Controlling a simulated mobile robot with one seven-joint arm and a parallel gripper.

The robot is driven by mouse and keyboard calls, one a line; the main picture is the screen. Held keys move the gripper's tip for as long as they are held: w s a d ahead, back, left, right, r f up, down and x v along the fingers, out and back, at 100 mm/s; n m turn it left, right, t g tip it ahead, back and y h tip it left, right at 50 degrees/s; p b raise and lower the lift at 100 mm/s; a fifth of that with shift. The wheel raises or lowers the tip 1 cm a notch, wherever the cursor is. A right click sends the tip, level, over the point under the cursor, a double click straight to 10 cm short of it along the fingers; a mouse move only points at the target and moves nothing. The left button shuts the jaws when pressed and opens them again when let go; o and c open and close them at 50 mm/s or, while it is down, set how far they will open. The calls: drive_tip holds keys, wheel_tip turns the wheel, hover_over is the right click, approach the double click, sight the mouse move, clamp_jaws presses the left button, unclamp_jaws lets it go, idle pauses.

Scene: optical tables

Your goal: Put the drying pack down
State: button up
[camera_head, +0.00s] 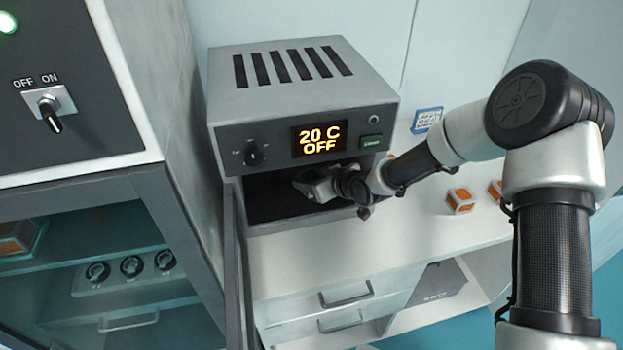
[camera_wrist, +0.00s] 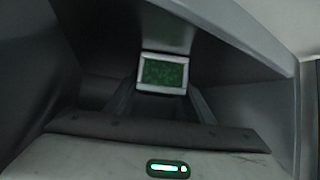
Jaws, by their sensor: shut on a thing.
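The drying pack (camera_wrist: 163,72), a small pale-framed block with a green granular face, shows in the wrist view between the dark fingers of my gripper (camera_wrist: 162,98). My gripper is shut on it. In the head view my gripper (camera_head: 318,187) reaches into the dark open chamber of a grey oven (camera_head: 300,90), and the pack is hidden there. The oven's display (camera_head: 319,140) reads 20 C OFF. I cannot tell whether the pack touches the chamber floor.
The oven stands on a white bench (camera_head: 420,225), with small orange-and-white boxes (camera_head: 460,201) to its right. A narrow grey panel (camera_head: 234,255) stands at the chamber's left edge. A large cabinet (camera_head: 85,85) with an OFF/ON switch is close on the left.

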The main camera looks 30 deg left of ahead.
drive_tip(key=shift+f, duration=0.2)
drive_tip(key=o, duration=1.2)
drive_tip(key=shift+o, duration=0.2)
drive_tip(key=shift+r, duration=0.1)
drive_tip(key=shift+r, duration=0.25)
drive_tip(key=v, duration=1.2)
drive_tip(key=shift+s+f, duration=0.1)
